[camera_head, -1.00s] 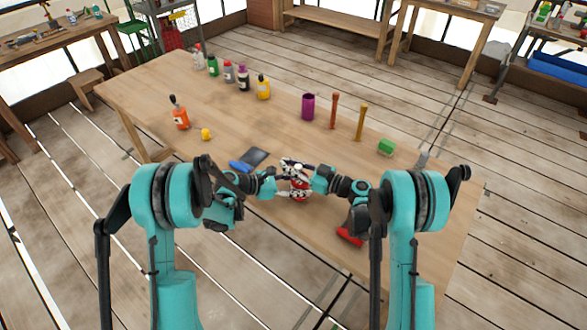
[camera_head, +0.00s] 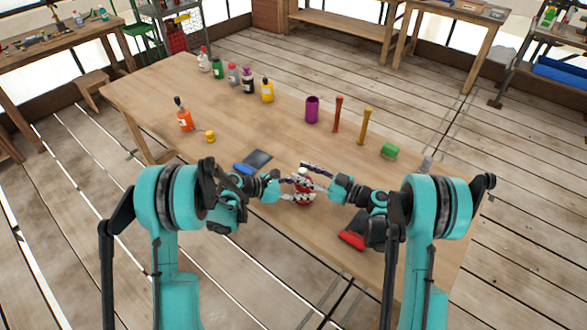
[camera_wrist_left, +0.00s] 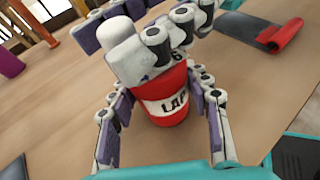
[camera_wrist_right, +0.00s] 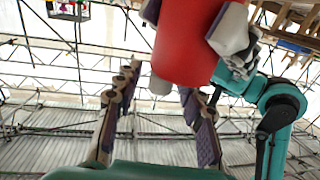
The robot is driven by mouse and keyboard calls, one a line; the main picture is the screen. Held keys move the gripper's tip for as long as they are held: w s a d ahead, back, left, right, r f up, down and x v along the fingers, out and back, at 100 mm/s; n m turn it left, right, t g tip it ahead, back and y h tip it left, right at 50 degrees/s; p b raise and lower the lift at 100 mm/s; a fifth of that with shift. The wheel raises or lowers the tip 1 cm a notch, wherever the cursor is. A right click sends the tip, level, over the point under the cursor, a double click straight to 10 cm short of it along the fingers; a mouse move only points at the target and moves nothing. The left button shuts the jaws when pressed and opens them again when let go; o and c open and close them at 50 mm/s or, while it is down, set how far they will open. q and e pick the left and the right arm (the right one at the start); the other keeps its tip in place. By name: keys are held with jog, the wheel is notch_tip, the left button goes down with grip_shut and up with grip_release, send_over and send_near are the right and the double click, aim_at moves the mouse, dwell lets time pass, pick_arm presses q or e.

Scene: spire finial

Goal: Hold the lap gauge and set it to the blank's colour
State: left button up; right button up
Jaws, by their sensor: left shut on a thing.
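The lap gauge (camera_head: 304,187) is a red cylinder with a white "LAP" label and a white knob on top. It shows upright in the left wrist view (camera_wrist_left: 168,103). My left gripper (camera_head: 303,199) is shut around its red body, with one finger on each side. My right gripper (camera_head: 314,168) is at the knob end, its fingers crossing the top in the left wrist view. In the right wrist view its fingers (camera_wrist_right: 160,90) stand apart, with the white knob between or just beyond their tips. Contact there is unclear. I cannot tell which object is the blank.
A dark mat with a blue end (camera_head: 257,160) and a red-ended one (camera_head: 352,240) flank the gauge. Behind stand a purple cylinder (camera_head: 312,109), a red-brown rod (camera_head: 338,114), a yellow rod (camera_head: 364,126) and a green piece (camera_head: 390,151). Several bottles stand farther left.

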jog(key=v, duration=0.7)
jog(key=shift+d, duration=0.1)
pick_arm(q)
jog(key=o, duration=1.3)
jog(key=shift+o, duration=0.2)
